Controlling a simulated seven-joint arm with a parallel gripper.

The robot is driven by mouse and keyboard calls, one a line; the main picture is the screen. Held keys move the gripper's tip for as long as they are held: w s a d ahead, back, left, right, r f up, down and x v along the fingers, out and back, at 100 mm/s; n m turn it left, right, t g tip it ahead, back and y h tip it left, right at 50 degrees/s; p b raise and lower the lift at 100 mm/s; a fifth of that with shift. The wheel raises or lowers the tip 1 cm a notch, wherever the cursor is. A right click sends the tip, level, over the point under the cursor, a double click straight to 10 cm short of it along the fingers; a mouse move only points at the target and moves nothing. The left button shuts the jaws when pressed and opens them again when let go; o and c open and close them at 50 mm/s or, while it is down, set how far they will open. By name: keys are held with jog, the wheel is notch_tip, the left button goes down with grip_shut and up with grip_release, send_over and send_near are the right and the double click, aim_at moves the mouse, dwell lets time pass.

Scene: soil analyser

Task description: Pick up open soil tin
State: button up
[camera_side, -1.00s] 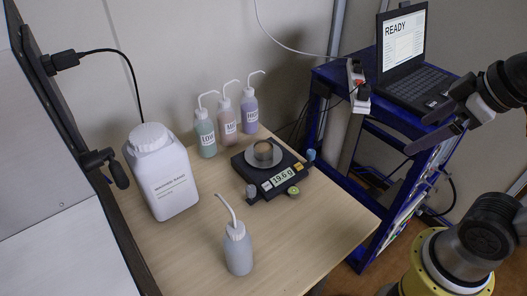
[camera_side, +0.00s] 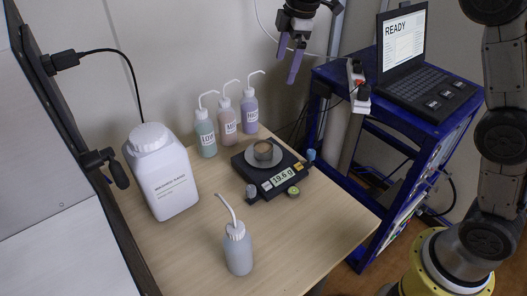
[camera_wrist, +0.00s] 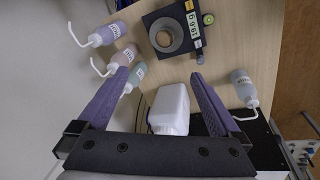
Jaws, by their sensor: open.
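The open soil tin (camera_side: 263,151) is a small round tin with brown soil inside. It sits upright on the round pan of the black scale (camera_side: 256,187), whose display reads 19.6 g. In the wrist view the tin (camera_wrist: 165,38) shows from above, near the top middle, beyond my fingertips. My gripper (camera_side: 289,64) has purple fingers, spread apart and empty. It hangs high above and behind the scale, clear of the tin. In the wrist view the fingers (camera_wrist: 165,80) frame the white jug's area, with nothing between them touching.
Three wash bottles, green (camera_side: 204,134), pink (camera_side: 227,121) and purple (camera_side: 249,110), stand behind the scale. A large white jug (camera_side: 162,175) is at left and a grey wash bottle (camera_side: 238,250) in front. A laptop (camera_side: 405,60) rests on the blue cart. The table's right front is clear.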

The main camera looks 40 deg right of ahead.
jog(key=g, duration=0.2)
send_near(263, 146)
jog(key=shift+s+a+f+n+g, duration=0.3)
jog(key=shift+s+a+f+n, duration=0.1)
jog(key=shift+s+a+f, duration=0.7)
jog(key=shift+w+d+f, duration=0.15)
jog(key=shift+f, duration=1.25)
jog(key=shift+w+d+f, duration=0.1)
jog(key=shift+f, duration=1.3)
jog(key=shift+r, duration=0.1)
jog(key=c, duration=1.5)
